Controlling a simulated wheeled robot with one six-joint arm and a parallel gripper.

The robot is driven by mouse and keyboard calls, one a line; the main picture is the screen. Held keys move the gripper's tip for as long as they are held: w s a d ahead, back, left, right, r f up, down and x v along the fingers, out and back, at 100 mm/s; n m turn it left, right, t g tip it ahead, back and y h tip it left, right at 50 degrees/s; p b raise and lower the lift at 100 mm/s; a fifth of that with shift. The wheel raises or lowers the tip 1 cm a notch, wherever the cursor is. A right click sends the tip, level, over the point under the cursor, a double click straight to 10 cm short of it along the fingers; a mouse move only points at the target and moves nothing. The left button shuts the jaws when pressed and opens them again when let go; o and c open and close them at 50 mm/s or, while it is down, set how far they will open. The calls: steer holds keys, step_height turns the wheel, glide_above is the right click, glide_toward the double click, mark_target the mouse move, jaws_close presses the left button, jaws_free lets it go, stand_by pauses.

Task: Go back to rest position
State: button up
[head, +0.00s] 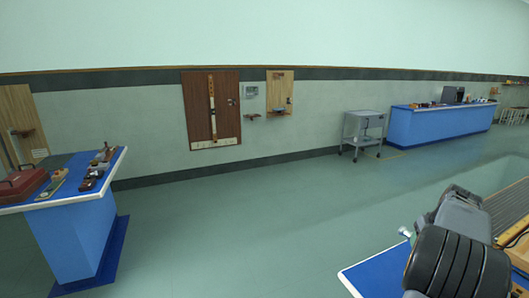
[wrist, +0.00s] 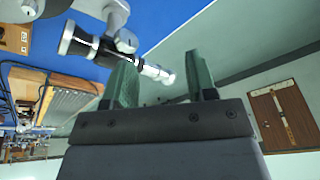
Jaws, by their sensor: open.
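My gripper (wrist: 162,85) shows in the wrist view with its two green fingers apart and nothing clasped between them. A black and silver tube of an instrument (wrist: 100,46) lies past the fingers, and its silver end shows in the gap between them. The tube looks apart from the fingers, but its distance is hard to judge. The wrist view is strongly tilted. In the head view, a dark, rounded part of my arm fills the lower right, and my fingers cannot be made out there.
A blue-topped bench (head: 368,283) is close at lower right. Another blue bench (head: 75,235) holds a red box (head: 22,184) at left. A grey cart (head: 361,131) and long blue bench (head: 440,122) stand by the wall. The floor (head: 240,230) between is clear.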

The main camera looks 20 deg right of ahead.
steer(key=w+a+f+g, duration=0.1)
steer(key=w+a, duration=0.2)
steer(key=a, duration=1.7)
steer(key=s+a+n, duration=0.3)
steer(key=a, duration=0.9)
steer(key=s+a+n+t, duration=0.1)
steer(key=s+a+n, duration=0.2)
steer(key=a, duration=1)
steer(key=shift+a+t+y, duration=0.15)
steer(key=shift+t+y, duration=0.15)
steer(key=shift+y, duration=0.1)
steer(key=shift+c, duration=0.8)
